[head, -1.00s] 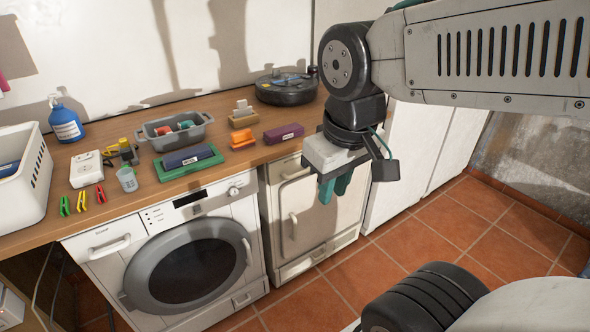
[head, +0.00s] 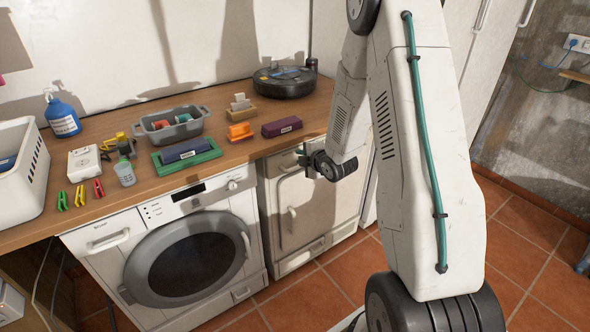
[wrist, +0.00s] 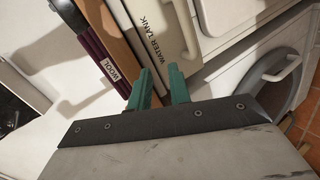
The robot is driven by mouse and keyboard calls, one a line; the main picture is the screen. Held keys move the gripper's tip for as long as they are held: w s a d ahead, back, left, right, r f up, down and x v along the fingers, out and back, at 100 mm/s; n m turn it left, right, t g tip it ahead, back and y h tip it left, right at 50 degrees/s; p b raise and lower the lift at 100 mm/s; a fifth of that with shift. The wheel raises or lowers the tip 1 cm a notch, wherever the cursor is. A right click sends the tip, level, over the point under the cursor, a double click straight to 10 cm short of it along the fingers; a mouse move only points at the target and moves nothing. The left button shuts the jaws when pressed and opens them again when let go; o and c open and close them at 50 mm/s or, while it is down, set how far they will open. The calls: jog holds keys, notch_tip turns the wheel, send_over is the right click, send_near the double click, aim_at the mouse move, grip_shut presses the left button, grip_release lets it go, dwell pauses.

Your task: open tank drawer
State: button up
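In the head view the drawer (head: 285,162) is at the top of the cream appliance, just under the worktop, partly hidden by my arm. My gripper (wrist: 160,72) has its two green fingers apart, with nothing seen between them. In the wrist view the fingertips are close to the drawer's handle end; whether they touch it I cannot tell. In the head view my gripper (head: 304,157) is in front of the drawer's right part. The drawer looks shut.
A washing machine (head: 190,255) stands left of the cream appliance (head: 300,220). The worktop (head: 235,160) above holds a purple box (head: 282,127), an orange item (head: 240,132), a green tray (head: 213,152) and other small things. The tiled floor in front is clear.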

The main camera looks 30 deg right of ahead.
aim_at(296, 169)
notch_tip(296, 169, down, 7)
jog(key=s+d+n+t+y, duration=0.1)
jog(key=d+n+t, duration=0.1)
jog(key=n+t, duration=0.1)
jog(key=w, duration=0.2)
jog(key=w+f, duration=0.1)
jog(key=w, duration=0.1)
jog(key=w+f, duration=0.1)
jog(key=w, duration=0.2)
jog(key=shift+a, duration=0.4)
grip_shut()
